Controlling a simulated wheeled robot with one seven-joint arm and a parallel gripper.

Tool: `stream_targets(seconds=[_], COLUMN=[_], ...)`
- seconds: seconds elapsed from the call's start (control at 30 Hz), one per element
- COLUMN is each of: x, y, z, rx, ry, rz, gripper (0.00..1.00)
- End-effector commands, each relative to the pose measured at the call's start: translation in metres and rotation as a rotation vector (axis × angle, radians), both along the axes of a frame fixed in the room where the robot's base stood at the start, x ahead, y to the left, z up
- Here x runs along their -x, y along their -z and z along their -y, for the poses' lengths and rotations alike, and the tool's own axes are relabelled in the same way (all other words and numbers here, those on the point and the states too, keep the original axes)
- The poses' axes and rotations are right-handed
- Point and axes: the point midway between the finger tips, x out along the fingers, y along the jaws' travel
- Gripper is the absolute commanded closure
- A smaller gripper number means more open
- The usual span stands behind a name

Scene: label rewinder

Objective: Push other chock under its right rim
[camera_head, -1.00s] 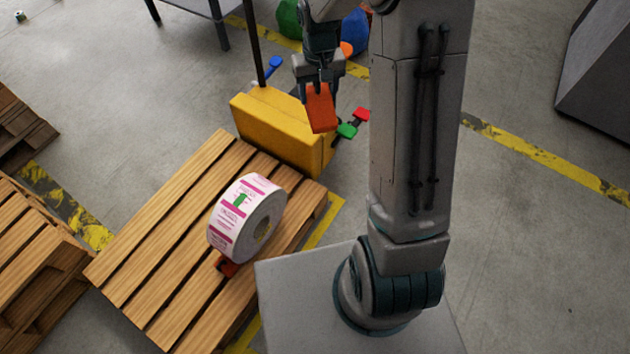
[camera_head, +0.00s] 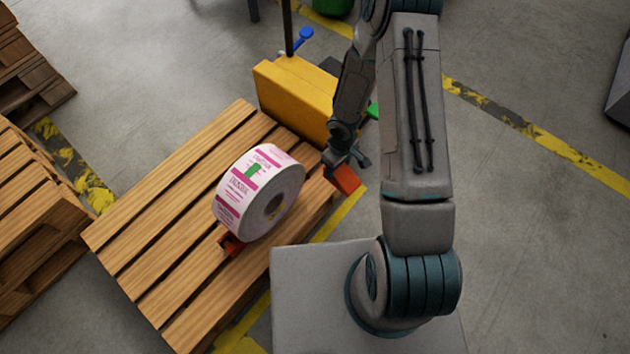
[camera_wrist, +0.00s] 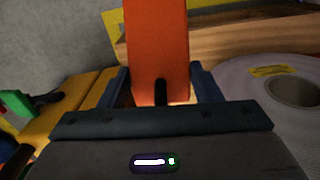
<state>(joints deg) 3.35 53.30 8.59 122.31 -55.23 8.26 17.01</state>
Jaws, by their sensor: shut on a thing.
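A white label roll (camera_head: 252,190) with pink and green print stands on its rim on the wooden pallet (camera_head: 165,195). A red-orange chock (camera_head: 230,245) sits at the roll's lower left rim, partly hidden under it. My gripper (camera_head: 338,172) is shut on the other orange chock (camera_head: 344,180), held near the pallet's right edge, to the right of the roll and apart from it. In the wrist view this chock (camera_wrist: 157,45) stands between the fingers, and the roll (camera_wrist: 270,95) shows at the right with its hollow core.
A yellow box-shaped machine (camera_head: 295,95) with a dark post and coloured knobs stands at the pallet's far end. More pallets (camera_head: 35,215) are stacked at the left. Open floor with yellow lines lies to the right.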

Motion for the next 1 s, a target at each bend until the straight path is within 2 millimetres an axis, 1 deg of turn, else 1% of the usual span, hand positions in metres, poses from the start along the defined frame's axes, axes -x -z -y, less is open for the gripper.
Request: stream_targets(seconds=[0.03,0.13,0.57,0.67,0.77,1.0], x=[0.003,0.005,0.004,-0.004,-0.017,-0.06], y=[0.005,0.009,0.012,0.018,0.029,0.064], z=[-0.002,-0.004,-0.006,-0.012,-0.022,-0.056], rx=[0.003,0.001,0.001,0.001,-0.001,-0.002], ry=[-0.014,-0.022,-0.026,-0.026,-0.024,-0.022], rz=[0.0,0.001,0.002,0.002,0.002,0.002], gripper=[0.75,0.75,0.75,0.75,0.75,0.75])
